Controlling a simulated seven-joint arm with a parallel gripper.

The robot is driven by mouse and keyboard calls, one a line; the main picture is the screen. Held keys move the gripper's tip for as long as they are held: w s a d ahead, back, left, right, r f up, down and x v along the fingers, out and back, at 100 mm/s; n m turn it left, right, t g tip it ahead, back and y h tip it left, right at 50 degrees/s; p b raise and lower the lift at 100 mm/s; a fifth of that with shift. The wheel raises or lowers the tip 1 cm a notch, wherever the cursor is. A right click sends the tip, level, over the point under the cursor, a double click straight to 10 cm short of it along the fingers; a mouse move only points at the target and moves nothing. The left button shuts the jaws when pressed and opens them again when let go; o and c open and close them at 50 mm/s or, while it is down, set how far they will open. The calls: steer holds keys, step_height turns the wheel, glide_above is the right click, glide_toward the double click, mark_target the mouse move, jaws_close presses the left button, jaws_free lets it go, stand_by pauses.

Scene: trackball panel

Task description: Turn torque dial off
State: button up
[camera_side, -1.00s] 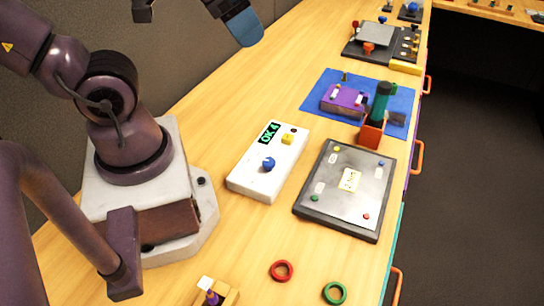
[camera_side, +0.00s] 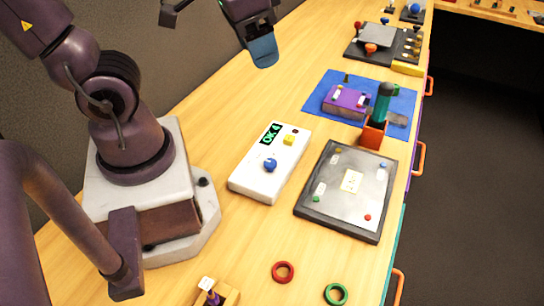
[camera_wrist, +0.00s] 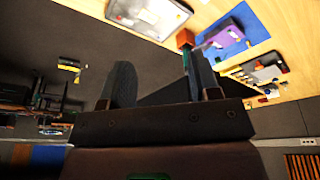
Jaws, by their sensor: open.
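The white panel box (camera_side: 255,182) lies on the bench in the middle of the side view. It carries a blue ball (camera_side: 270,165), a yellow knob-like block (camera_side: 289,140), a small dark red spot and a black display (camera_side: 271,133) with green characters. No dial is labelled legibly, so I cannot tell which part is the torque dial. My gripper (camera_side: 263,52) is high above the bench, behind the white box and touching nothing. In the wrist view my gripper (camera_wrist: 160,78) has its two dark fingers apart with nothing between them. The white box is not recognisable in the wrist view.
A grey plate (camera_side: 340,213) in a dark frame lies right of the white box. A green-handled tool stands in an orange holder (camera_side: 372,133) near a purple box (camera_side: 345,101) on a blue mat (camera_side: 318,90). Red (camera_side: 283,272) and green rings (camera_side: 335,294) lie in front.

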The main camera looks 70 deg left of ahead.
mark_target(270, 162)
steer(key=w+a+f+n+g, duration=0.1)
steer(key=w+a+f+g, duration=0.1)
steer(key=w+f+g, duration=0.35)
steer(key=w+a+f+n+g, duration=0.1)
steer(key=w+f+g, duration=0.15)
steer(key=f, duration=0.65)
steer(key=shift+h, duration=0.3)
steer(key=x, duration=1.3)
steer(key=shift+w+f, duration=0.2)
steer(key=shift+w, duration=0.05)
steer(key=c, duration=0.9)
